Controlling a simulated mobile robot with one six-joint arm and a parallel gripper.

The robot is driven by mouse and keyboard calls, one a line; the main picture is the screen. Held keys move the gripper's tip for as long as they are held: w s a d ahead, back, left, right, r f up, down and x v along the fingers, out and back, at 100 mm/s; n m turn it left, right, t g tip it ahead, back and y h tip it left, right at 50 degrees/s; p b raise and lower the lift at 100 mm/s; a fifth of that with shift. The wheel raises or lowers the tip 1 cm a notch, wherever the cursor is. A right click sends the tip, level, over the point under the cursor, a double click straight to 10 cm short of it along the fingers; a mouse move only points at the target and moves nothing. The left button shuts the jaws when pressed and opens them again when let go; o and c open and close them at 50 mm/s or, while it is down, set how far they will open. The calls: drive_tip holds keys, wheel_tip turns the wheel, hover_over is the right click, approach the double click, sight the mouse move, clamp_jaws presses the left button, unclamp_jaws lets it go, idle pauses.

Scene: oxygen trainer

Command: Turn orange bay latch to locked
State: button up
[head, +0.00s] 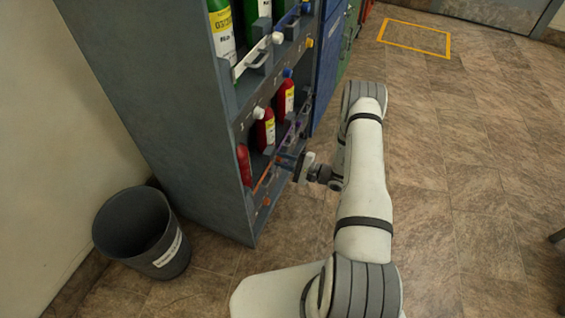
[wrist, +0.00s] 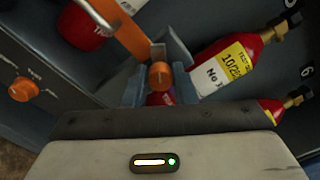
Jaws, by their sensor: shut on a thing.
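The orange bay latch is a flat orange bar (wrist: 115,28) with a round orange knob (wrist: 159,75) at its end. In the wrist view the bar runs from the upper left to the knob. My gripper (wrist: 160,88) is shut on the knob, with one blue-grey finger on each side. In the head view my gripper (head: 290,163) is at the lower shelf front, beside the orange bar (head: 263,178), and the grip itself is too small to make out. A separate orange dial (wrist: 24,89) with white marks is on the panel at the left of the wrist view.
Red cylinders (wrist: 228,65) stand behind the latch in the grey rack (head: 165,90). Green cylinders (head: 222,32) stand on the shelf above. A dark bin (head: 130,232) is on the floor left of the rack. Tiled floor right of my arm is clear.

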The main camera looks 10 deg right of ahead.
drive_tip(key=shift+w+d+n+b, duration=0.1)
drive_tip(key=shift+n+b, duration=0.7)
drive_tip(key=shift+n, duration=0.85)
drive_tip(key=shift+d+n+b, duration=0.1)
drive_tip(key=shift+n+b, duration=0.65)
drive_tip(key=shift+n, duration=0.9)
drive_tip(key=o, duration=1)
drive_tip(key=shift+a, duration=0.15)
drive_tip(key=p+v, duration=0.1)
drive_tip(key=v, duration=0.7)
drive_tip(key=shift+a, duration=0.1)
